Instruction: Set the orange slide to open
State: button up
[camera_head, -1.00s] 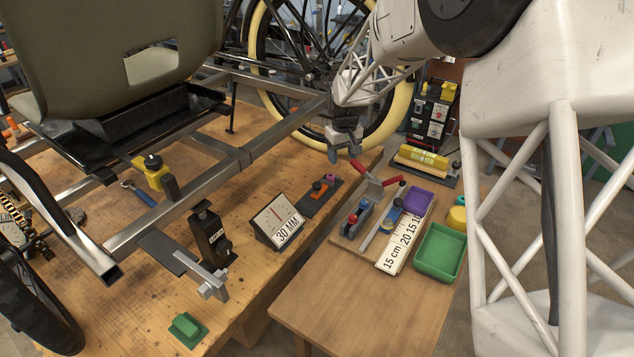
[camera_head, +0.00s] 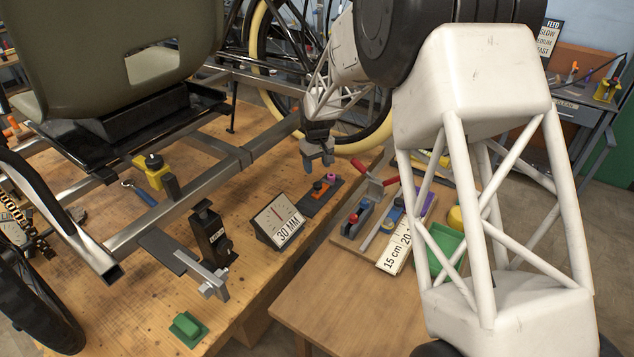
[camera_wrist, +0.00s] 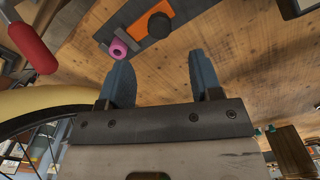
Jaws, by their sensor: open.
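The orange slide (camera_head: 318,191) sits on a dark narrow plate (camera_head: 310,207) on the wooden bench, right of the 30 MM dial. A small purple-pink piece (camera_head: 331,178) is at the plate's far end. My gripper (camera_head: 319,164) is open and empty, just above and beyond that far end. In the wrist view my two fingers (camera_wrist: 160,64) point toward the plate, apart from it. The orange slide (camera_wrist: 138,28) with its dark round knob (camera_wrist: 159,25) shows ahead of the fingers. The pink ring (camera_wrist: 118,48) lies close to the left finger.
The dial box (camera_head: 275,222) and steel trike frame (camera_head: 240,155) are to the left. A yellow-rimmed wheel (camera_head: 375,130) is behind.

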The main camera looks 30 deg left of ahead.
aim_at(317, 183)
jog(key=shift+f, duration=3.7)
grip_shut()
